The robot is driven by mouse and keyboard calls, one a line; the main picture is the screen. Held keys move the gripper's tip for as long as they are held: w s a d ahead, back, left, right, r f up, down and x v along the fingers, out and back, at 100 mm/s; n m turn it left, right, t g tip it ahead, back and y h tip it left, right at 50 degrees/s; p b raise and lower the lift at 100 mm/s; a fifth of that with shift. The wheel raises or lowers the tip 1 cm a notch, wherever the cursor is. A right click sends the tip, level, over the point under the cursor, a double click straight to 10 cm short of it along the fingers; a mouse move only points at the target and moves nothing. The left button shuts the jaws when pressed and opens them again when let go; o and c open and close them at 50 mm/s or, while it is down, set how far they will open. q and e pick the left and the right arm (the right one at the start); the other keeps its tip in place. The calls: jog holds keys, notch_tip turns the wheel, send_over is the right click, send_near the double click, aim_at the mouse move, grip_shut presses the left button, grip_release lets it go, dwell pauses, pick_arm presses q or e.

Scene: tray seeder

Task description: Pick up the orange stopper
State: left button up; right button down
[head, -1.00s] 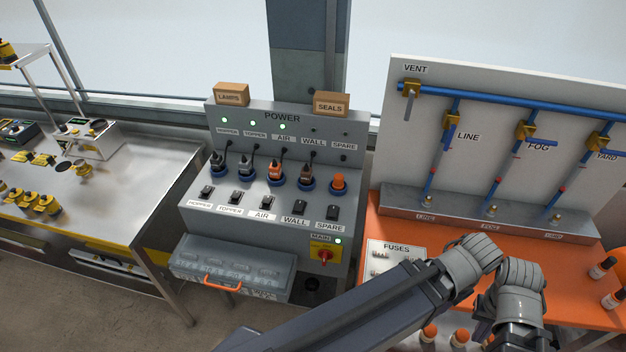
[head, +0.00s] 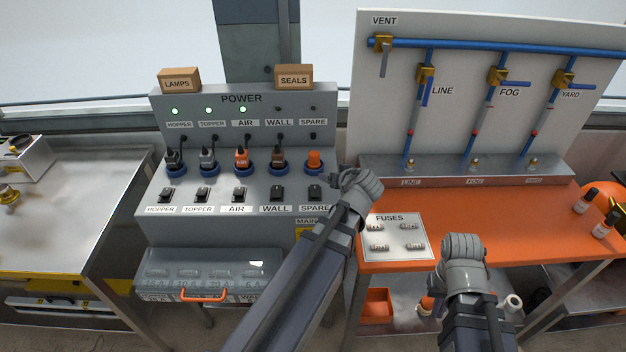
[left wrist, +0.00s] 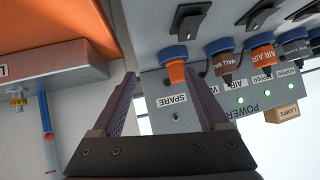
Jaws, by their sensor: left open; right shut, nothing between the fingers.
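The orange stopper (head: 314,160) sits in the blue-ringed SPARE socket at the right end of the POWER panel's socket row. In the left wrist view the orange stopper (left wrist: 176,73) appears between the open fingertips, nearer the right-hand finger. My left gripper (left wrist: 160,76) is open and empty, with its fingers directed toward the panel. In the head view my left gripper (head: 342,179) is just right of and below the stopper, mostly hidden by its wrist. My right gripper (head: 463,247) is shut and empty, low over the orange bench's front edge; its fingers are hard to make out.
Several plugs, including the brown WALL plug (head: 278,155), fill the sockets left of the stopper. Switches (head: 277,193) lie below them. A FUSES board (head: 392,237) lies on the orange bench (head: 500,215). Blue pipes (head: 500,48) stand behind.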

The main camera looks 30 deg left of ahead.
pick_arm(q)
jog(key=n+t+y+b, duration=0.2)
send_near(316, 158)
jog(key=x, duration=0.4)
jog(key=shift+a, duration=0.2)
jog(key=shift+a+r, duration=0.15)
jog(key=shift+a, duration=0.05)
jog(key=shift+d+f+b+x, duration=0.15)
jog(key=shift+b+x, duration=0.75)
jog(key=shift+x, duration=1.1)
jog(key=shift+d+f+b+x, duration=0.15)
jog(key=shift+b+x, duration=0.75)
jog(key=shift+x, duration=1.05)
jog(key=shift+r, duration=0.1)
jog(key=shift+c, duration=0.6)
grip_shut()
pick_arm(e)
notch_tip(316, 158, down, 7)
